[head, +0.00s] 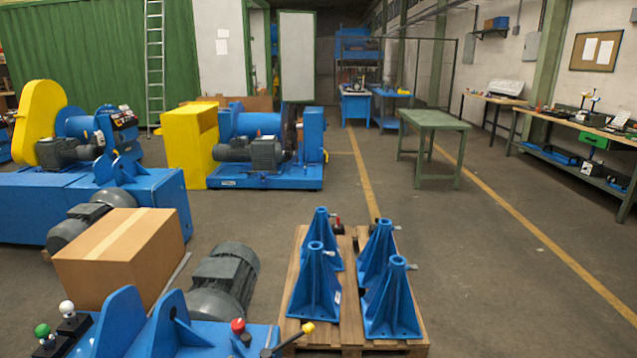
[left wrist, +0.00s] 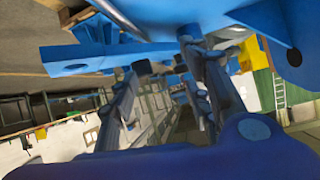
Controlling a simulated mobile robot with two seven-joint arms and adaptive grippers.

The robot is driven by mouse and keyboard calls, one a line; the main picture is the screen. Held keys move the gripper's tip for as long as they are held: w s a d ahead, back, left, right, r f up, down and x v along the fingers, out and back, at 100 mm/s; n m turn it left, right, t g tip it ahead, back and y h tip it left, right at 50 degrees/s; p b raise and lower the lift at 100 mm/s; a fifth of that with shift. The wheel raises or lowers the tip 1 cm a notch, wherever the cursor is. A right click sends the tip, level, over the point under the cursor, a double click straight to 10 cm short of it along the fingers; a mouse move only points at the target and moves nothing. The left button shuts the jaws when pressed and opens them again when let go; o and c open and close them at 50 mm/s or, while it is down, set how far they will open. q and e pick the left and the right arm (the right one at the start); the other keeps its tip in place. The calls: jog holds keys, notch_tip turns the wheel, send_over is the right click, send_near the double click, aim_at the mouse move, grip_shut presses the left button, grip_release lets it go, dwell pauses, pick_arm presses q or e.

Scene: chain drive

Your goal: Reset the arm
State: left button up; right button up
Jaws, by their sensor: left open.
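Neither of my grippers shows in the head view. In the left wrist view, the two dark fingers of my left gripper (left wrist: 165,78) stand apart, with no object seen between them. Blue metal parts (left wrist: 110,55) fill the top of that view close to the fingers; I cannot tell whether they touch. My right gripper is not seen.
A blue machine frame (head: 150,335) with coloured knobs stands at the near left, beside a grey motor (head: 224,281) and a cardboard box (head: 125,255). Blue stands (head: 315,285) sit on a wooden pallet (head: 352,340). Open floor (head: 480,270) lies to the right, before a green table (head: 434,120).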

pick_arm(q)
jog(key=s+f+n+g+p, duration=0.1)
jog(key=s+f, duration=0.1)
jog(key=s, duration=1.8)
jog(key=s+f+n+g+p, duration=0.1)
jog(key=s+f+g+p, duration=0.1)
jog(key=s, duration=1.8)
jog(key=shift+f+y, duration=0.4)
jog(key=shift+f, duration=0.4)
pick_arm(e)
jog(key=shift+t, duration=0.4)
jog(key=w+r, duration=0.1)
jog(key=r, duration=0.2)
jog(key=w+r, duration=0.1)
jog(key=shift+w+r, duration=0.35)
pick_arm(q)
jog(key=shift+s+a, duration=0.1)
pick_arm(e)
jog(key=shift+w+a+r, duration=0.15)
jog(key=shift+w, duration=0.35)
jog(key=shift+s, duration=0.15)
